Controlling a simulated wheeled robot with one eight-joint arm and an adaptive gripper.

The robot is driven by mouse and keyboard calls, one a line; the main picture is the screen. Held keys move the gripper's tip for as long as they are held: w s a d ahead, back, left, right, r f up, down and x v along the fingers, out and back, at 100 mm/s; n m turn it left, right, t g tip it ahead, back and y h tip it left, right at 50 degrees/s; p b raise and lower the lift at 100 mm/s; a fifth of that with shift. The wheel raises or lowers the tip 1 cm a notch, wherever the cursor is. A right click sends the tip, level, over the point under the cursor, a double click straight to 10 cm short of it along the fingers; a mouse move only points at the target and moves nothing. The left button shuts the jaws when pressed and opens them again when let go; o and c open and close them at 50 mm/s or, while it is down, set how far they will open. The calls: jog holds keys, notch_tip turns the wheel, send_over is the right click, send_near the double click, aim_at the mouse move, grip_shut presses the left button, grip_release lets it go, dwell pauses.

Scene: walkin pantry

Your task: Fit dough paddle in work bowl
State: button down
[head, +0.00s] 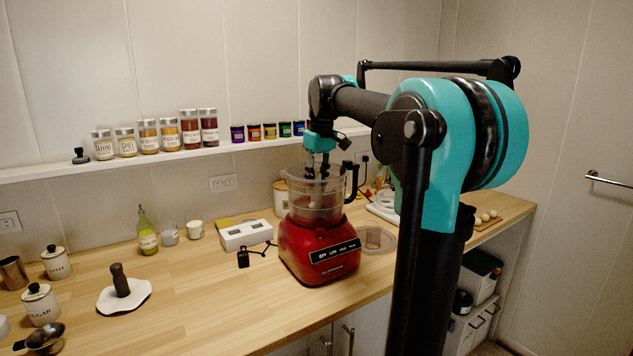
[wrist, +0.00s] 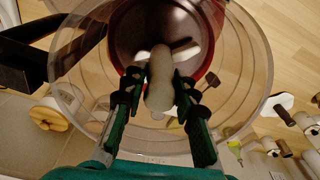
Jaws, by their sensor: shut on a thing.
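The clear work bowl (head: 316,207) sits upright on the red food processor base (head: 318,252), its black handle (head: 351,182) at the right. My gripper (head: 318,172) points down over the bowl's mouth, with its fingertips at about rim height. In the wrist view my gripper (wrist: 160,92) is shut on the pale dough paddle (wrist: 160,80), one finger on each side of its rounded hub. The paddle appears within the bowl's rim (wrist: 262,62), above the dark reddish bottom. Whether its lower end touches anything is hidden.
A white box (head: 246,235) and a small black part (head: 243,258) lie left of the processor. A clear round lid (head: 377,240) lies to its right. Spice jars (head: 170,134) line the shelf behind.

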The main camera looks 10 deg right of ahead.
jog(key=shift+f, duration=0.75)
jog(key=c, duration=1.1)
grip_release()
jog(key=r, duration=0.4)
jog(key=s+r, duration=0.1)
jog(key=r, duration=0.7)
jog(key=shift+s+d, duration=0.15)
jog(key=shift+d, duration=0.25)
